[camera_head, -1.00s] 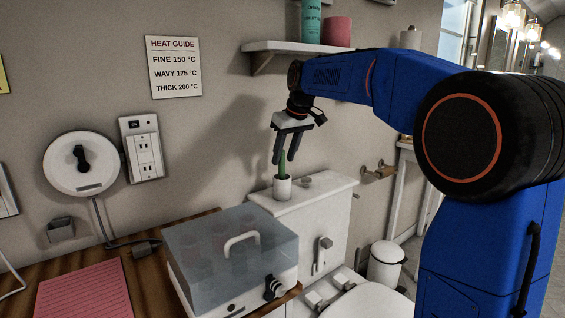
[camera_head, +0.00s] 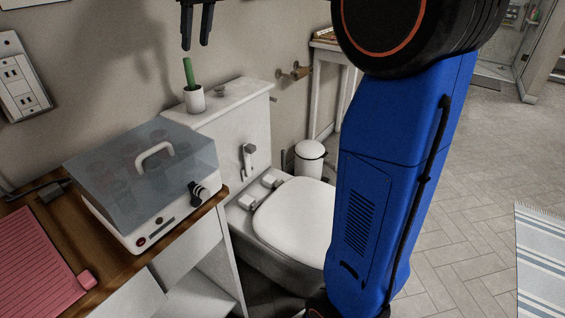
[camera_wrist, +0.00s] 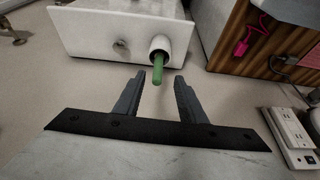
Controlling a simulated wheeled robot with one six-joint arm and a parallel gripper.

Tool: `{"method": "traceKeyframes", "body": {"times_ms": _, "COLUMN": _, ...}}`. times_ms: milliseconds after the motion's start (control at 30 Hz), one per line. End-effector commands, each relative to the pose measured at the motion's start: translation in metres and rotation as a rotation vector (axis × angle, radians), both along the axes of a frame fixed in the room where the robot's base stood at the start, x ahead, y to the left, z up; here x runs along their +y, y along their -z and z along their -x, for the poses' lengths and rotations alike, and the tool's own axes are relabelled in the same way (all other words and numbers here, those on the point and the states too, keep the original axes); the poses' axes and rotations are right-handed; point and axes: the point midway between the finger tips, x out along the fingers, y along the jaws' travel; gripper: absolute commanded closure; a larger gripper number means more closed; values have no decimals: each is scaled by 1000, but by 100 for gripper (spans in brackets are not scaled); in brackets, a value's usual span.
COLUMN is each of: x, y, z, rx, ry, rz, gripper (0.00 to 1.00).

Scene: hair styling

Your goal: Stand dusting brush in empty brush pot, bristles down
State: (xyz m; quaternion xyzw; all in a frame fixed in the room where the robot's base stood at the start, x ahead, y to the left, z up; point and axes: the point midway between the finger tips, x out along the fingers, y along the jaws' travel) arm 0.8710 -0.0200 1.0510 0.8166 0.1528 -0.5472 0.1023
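The white brush pot (camera_head: 195,101) stands on the toilet cistern lid in the head view. A green handle, the visible part of the brush (camera_head: 188,72), rises out of it; its lower end is hidden inside the pot. The wrist view also shows the pot (camera_wrist: 159,43) and the green handle (camera_wrist: 157,69). My gripper (camera_head: 195,46) is above the handle, apart from it. In the wrist view my gripper (camera_wrist: 158,78) is open and empty, with the handle's end showing between and beyond the fingertips.
A clear-lidded box (camera_head: 150,200) stands on the wooden counter (camera_head: 105,255), left of the cistern (camera_head: 240,115). A pink mat (camera_head: 40,265) lies on the counter. The toilet (camera_head: 295,220) is below. A small knob (camera_head: 220,89) sits beside the pot on the cistern lid.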

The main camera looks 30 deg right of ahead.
Motion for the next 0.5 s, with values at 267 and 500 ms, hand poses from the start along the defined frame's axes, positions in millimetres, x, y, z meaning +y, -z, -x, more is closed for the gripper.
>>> {"method": "traceKeyframes", "body": {"times_ms": 267, "x": -14, "y": 39, "z": 95, "rx": -2, "ry": 92, "rz": 0, "gripper": 63}}
{"method": "traceKeyframes", "body": {"times_ms": 500, "x": -26, "y": 92, "z": 180, "rx": -6, "ry": 175, "rz": 1, "gripper": 63}}
